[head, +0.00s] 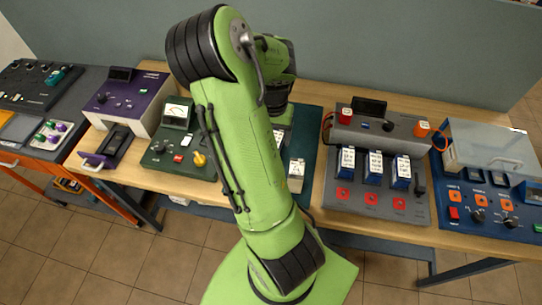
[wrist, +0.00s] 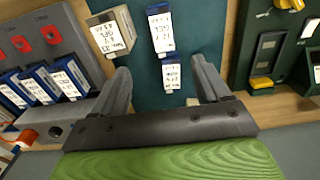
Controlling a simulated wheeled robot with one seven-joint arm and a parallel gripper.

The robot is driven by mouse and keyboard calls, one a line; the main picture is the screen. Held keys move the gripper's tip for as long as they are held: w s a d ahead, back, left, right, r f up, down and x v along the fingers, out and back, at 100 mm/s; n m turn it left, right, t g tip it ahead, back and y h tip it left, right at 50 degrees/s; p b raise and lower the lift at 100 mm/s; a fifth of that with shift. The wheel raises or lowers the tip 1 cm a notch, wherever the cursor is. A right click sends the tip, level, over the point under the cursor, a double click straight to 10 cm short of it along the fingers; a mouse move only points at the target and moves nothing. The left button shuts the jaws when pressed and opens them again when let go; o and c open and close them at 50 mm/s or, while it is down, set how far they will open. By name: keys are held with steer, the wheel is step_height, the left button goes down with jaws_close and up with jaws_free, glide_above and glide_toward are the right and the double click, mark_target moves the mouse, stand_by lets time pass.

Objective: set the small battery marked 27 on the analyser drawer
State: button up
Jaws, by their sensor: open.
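My gripper (wrist: 160,66) is open and empty in the wrist view, above a teal mat (wrist: 145,75). Two blue batteries with white labels, a larger one (wrist: 161,33) and a smaller one (wrist: 171,75), are on the mat. The smaller one appears between my fingers, apart from both. A beige battery (wrist: 112,32) is left of them. The labels are too small to read surely, so I cannot tell which is 27. In the head view, a purple device (head: 125,97) has a drawer (head: 106,150) pulled out at its front; it looks like the analyser. My arm hides the gripper there.
A grey charger (head: 375,190) holding several blue batteries stands right of the mat, with a blue console (head: 490,212) beyond. A dark green tester (head: 180,148) stands between the mat and the purple device. A beige battery (head: 296,175) shows beside my arm.

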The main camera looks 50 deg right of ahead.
step_height(320, 180, down, 11)
steer(key=shift+w+a+f+b, duration=0.1)
steer(key=shift+a+b, duration=0.05)
steer(key=shift+b, duration=0.55)
steer(key=f, duration=0.4)
steer(key=shift+w+f, duration=0.2)
steer(key=shift+f, duration=0.2)
steer(key=shift+r, duration=0.1)
jaws_close()
